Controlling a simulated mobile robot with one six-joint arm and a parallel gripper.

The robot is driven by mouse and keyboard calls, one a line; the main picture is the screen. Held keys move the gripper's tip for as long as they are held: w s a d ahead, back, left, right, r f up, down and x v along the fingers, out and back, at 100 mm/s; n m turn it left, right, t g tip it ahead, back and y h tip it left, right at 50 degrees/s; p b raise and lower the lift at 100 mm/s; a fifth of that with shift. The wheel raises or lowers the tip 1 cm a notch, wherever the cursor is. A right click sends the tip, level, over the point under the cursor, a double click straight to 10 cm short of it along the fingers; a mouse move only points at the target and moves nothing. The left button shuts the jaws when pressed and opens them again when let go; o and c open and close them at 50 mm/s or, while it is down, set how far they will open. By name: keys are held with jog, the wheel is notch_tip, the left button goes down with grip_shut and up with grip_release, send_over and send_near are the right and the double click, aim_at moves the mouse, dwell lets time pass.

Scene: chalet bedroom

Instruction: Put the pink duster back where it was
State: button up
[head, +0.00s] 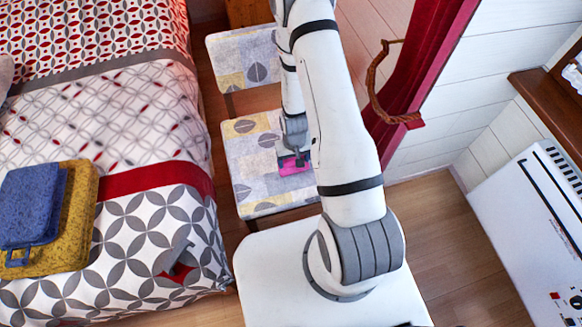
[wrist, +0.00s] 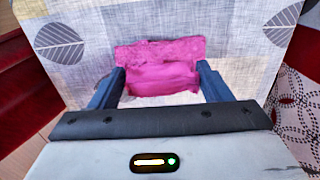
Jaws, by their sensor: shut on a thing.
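The pink duster (head: 293,165) is at the front part of a patterned chair seat (head: 245,190) in the head view, right at my gripper (head: 294,157). In the wrist view the bright pink duster (wrist: 160,68) lies between the two dark blue fingers of my gripper (wrist: 161,82), which are shut on it. Grey leaf-patterned fabric fills the view behind it. The duster looks to be at or just above the seat; I cannot tell whether it touches. My arm hides part of the seat's right side in the head view.
A bed (head: 110,120) with a patterned cover stands on the left, with blue and yellow folded towels (head: 75,235) on it. A dark red curtain (head: 415,75) hangs on the right. A white heater (head: 530,230) stands at far right. Wooden floor (head: 445,220) is clear between.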

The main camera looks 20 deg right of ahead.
jog(key=shift+f, duration=2.35)
jog(key=shift+f, duration=0.1)
jog(key=o, duration=1.1)
notch_tip(320, 180, up, 12)
jog(key=shift+r, duration=0.25)
notch_tip(320, 180, up, 11)
notch_tip(320, 180, up, 10)
jog(key=t, duration=0.1)
send_over(294, 166)
jog(key=s+r+t, duration=0.1)
jog(key=s+r, duration=1.1)
jog(key=r, duration=0.2)
jog(key=shift+s+a, duration=0.2)
jog(key=shift+a, duration=0.1)
